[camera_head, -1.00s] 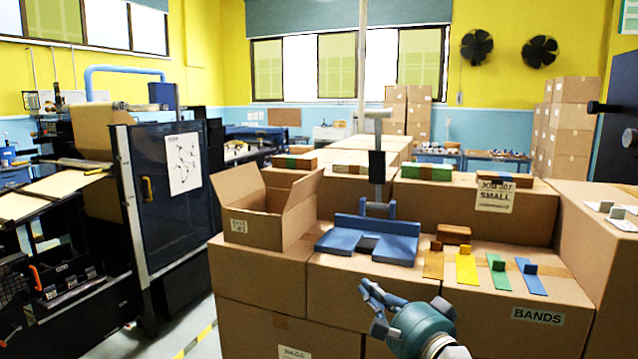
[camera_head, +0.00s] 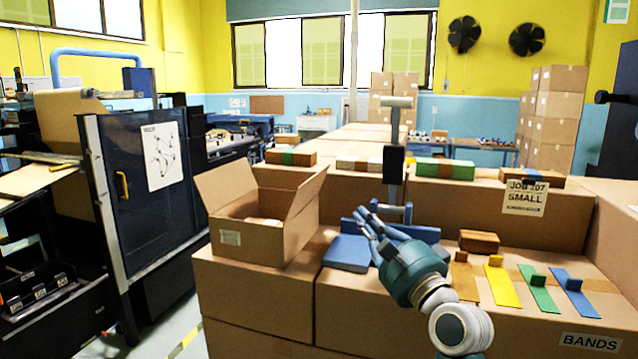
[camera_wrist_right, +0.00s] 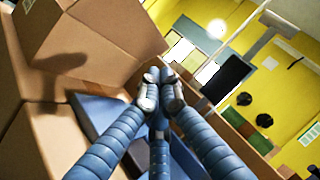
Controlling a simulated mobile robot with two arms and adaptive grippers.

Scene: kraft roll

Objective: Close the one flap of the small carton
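The small carton (camera_head: 245,238) stands open on a large box, left of centre in the head view. One flap (camera_head: 226,184) stands raised at its back left, and another panel (camera_head: 305,205) leans up and outward on its right side. Something pale shows inside. My right gripper (camera_head: 366,220) is right of the carton, above a blue fixture (camera_head: 347,252), apart from the carton and empty. In the right wrist view its blue fingers converge with the tips together (camera_wrist_right: 160,88); the carton (camera_wrist_right: 100,35) fills the upper left. My left gripper is not in view.
A post with a black block (camera_head: 393,165) rises behind my right gripper. Right of it lie a brown block (camera_head: 479,241) and orange, yellow (camera_head: 502,287), green (camera_head: 538,290) and blue (camera_head: 573,292) strips. A dark machine (camera_head: 140,200) stands at left.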

